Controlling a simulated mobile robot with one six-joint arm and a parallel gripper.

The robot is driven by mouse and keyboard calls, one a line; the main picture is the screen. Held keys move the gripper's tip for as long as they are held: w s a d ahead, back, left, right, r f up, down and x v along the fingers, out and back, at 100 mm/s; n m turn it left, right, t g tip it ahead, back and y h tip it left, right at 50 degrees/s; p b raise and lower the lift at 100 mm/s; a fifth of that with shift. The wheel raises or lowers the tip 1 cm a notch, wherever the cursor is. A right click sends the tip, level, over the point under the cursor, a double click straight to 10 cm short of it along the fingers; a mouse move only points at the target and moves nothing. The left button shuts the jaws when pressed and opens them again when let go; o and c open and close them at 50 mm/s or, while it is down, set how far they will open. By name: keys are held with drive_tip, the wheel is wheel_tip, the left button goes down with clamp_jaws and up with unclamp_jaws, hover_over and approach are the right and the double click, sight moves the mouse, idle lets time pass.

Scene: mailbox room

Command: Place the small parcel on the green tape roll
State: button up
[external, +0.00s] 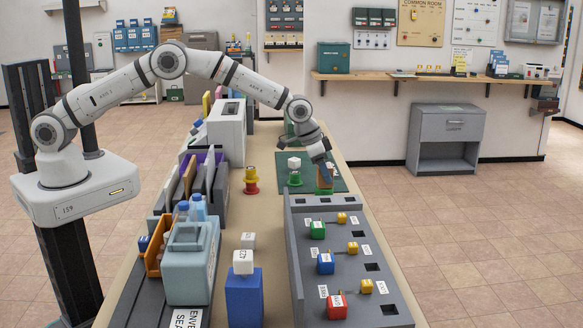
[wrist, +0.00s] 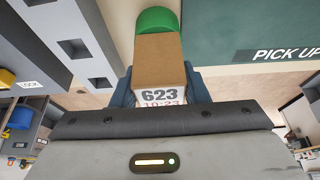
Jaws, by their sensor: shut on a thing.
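My gripper (external: 322,160) points down and is shut on the small parcel (external: 324,174), a brown box. In the wrist view the parcel (wrist: 158,62) sits between the blue fingers, with a white label reading 623. A rounded green thing, apparently the green tape roll (wrist: 157,18), shows just beyond the parcel's far end and is partly hidden by it. In the external view a little green shows right under the parcel. I cannot tell whether parcel and roll touch.
A white cube (external: 294,163) stands on a green piece (external: 295,180) to the left. A red and yellow spool (external: 251,181) is farther left. A grey panel (external: 345,262) with colored blocks lies in front.

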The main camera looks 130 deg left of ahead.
drive_tip(key=shift+f, duration=0.25)
drive_tip(key=o, duration=1)
drive_tip(key=shift+r, duration=0.1)
drive_tip(key=shift+r, duration=0.2)
drive_tip(key=b+v, duration=0.2)
drive_tip(key=v, duration=1)
drive_tip(key=shift+b, duration=0.3)
drive_tip(key=shift+w+d, duration=0.1)
